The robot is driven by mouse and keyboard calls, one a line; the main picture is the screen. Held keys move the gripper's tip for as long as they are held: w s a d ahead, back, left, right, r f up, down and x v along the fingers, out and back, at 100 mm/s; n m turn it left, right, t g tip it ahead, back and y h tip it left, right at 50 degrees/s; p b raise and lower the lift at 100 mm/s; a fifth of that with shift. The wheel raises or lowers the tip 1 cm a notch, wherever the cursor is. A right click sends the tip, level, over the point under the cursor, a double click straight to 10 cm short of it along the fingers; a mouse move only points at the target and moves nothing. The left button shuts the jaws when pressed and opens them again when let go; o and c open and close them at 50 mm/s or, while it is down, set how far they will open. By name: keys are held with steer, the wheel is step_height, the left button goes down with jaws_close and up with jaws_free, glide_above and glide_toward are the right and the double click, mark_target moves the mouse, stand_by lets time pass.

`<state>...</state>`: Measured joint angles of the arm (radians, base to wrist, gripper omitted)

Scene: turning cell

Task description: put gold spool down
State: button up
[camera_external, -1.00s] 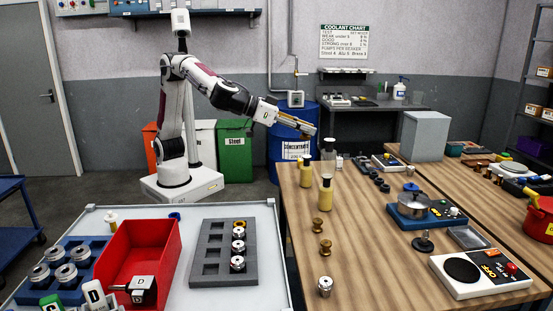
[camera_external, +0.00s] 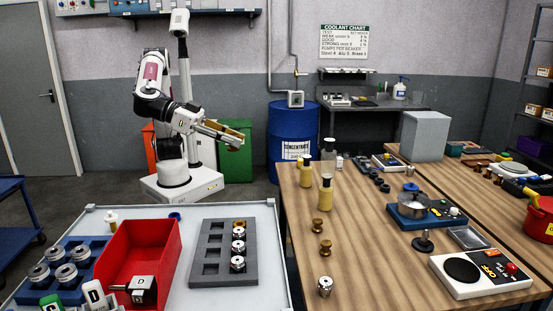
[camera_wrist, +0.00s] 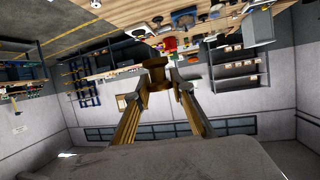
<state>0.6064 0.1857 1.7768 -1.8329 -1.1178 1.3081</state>
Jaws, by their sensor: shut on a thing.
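My gripper (camera_external: 226,131) is up in the air in the external view, behind the white table and in front of the green bin. In the wrist view my gripper (camera_wrist: 160,84) is shut on a gold spool (camera_wrist: 155,68) between its fingertips. The held spool is too small to make out clearly in the external view. Two other gold spools (camera_external: 317,227) (camera_external: 325,249) stand on the wooden table, with a silver spool (camera_external: 325,286) nearer. A grey foam tray (camera_external: 208,270) on the white table holds silver spools and one gold-rimmed piece, with empty pockets in its left column.
A red bin (camera_external: 160,250) and a blue tray (camera_external: 85,245) with silver rings stand left of the foam tray. Yellow bottles (camera_external: 326,197) stand at the wooden table's left edge. A scale (camera_external: 482,272) is at front right. A blue drum (camera_external: 293,125) stands behind.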

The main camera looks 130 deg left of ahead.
steer(key=s+d+m+t+h, duration=0.1)
steer(key=s+d+m+h, duration=0.1)
steer(key=s+d, duration=1.3)
step_height(320, 180, down, 20)
steer(key=s+a, duration=0.2)
steer(key=shift+s, duration=0.15)
steer(key=shift+f+t, duration=0.15)
steer(key=shift+t, duration=0.15)
steer(key=shift+f, duration=2.8)
steer(key=shift+f, duration=2.1)
steer(key=shift+f, duration=0.1)
